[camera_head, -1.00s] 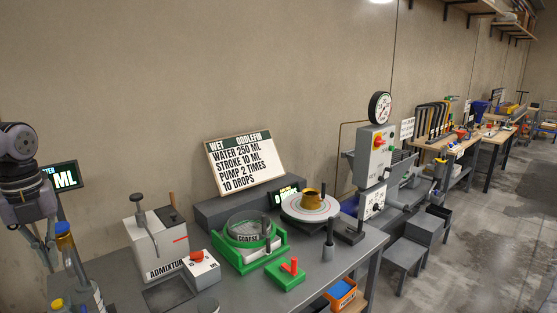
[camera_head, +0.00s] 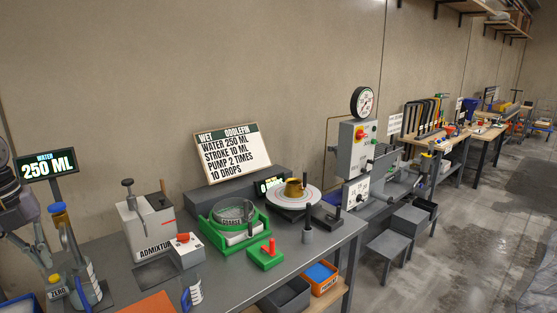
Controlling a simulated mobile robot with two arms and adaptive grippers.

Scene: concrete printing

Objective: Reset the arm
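My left gripper (camera_head: 36,260) is at the left edge of the head view, only partly in frame. Its dark wrist is cut off by the edge and its grey fingers point down. The fingers are near a glass vessel with a blue top and a wooden-looking neck (camera_head: 60,215), and whether they touch it I cannot tell. How far apart the fingers are is not clear. My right gripper is not in view.
A grey bench (camera_head: 225,275) holds an admixture dispenser (camera_head: 148,232), a green sieve stand (camera_head: 212,236) and a round flow table (camera_head: 315,197). A water display (camera_head: 46,166) reads 250 ML. A recipe sign (camera_head: 230,154) stands behind.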

